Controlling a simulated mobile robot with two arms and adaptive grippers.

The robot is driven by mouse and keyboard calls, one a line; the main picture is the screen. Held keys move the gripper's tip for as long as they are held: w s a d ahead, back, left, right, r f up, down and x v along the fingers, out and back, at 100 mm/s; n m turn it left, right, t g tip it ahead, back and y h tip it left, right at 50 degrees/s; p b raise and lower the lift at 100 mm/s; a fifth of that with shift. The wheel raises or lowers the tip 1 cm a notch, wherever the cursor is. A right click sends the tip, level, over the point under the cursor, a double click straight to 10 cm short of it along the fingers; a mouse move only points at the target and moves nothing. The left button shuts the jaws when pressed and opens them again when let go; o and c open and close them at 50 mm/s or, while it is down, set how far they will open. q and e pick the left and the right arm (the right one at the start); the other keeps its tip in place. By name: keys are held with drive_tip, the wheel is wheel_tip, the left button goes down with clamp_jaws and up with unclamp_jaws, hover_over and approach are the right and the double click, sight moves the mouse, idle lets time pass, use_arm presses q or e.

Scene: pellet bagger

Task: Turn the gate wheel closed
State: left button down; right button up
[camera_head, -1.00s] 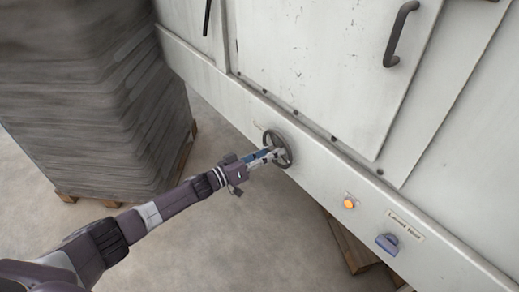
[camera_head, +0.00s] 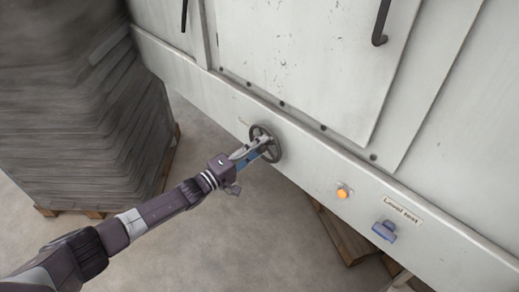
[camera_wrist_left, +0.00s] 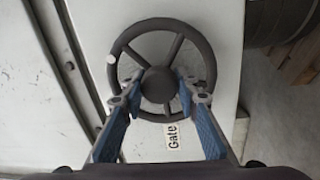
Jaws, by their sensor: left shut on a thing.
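The gate wheel (camera_head: 276,151) is a dark grey spoked handwheel on the lower front of the pale machine panel. In the left wrist view the wheel (camera_wrist_left: 160,83) faces me, with a round hub, several spokes and a small white spot on its rim at the upper left. A "Gate" label (camera_wrist_left: 173,136) sits just below it. My left gripper (camera_head: 264,146) reaches the wheel from the lower left. Its blue-padded fingers (camera_wrist_left: 157,90) are shut on the wheel, one on each side of the hub. My right gripper is in neither view.
A tall stack of grey bags (camera_head: 75,110) stands on a wooden pallet at the left. An orange button (camera_head: 343,193) and a blue knob (camera_head: 384,231) beside a "Level test" label are right of the wheel. Another pallet (camera_head: 343,238) lies under the machine. Floor below my arm is clear.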

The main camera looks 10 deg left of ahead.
use_arm(q)
drive_tip(key=n, duration=0.1)
drive_tip(key=n+b, duration=0.1)
drive_tip(key=n, duration=0.1)
drive_tip(key=shift+f+n+t, duration=0.25)
drive_tip(key=shift+n+t, duration=0.05)
drive_tip(key=shift+n, duration=0.1)
drive_tip(key=shift+n+b, duration=0.7)
drive_tip(key=shift+n, duration=0.3)
drive_tip(key=shift+r+n+y, duration=0.1)
drive_tip(key=shift+n+y, duration=0.3)
drive_tip(key=shift+n, duration=0.2)
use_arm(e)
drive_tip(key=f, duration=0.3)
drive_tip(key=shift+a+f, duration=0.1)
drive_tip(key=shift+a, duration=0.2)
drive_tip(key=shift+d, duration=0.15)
use_arm(q)
drive_tip(key=c, duration=1.5)
unclamp_jaws()
drive_tip(key=shift+r, duration=0.1)
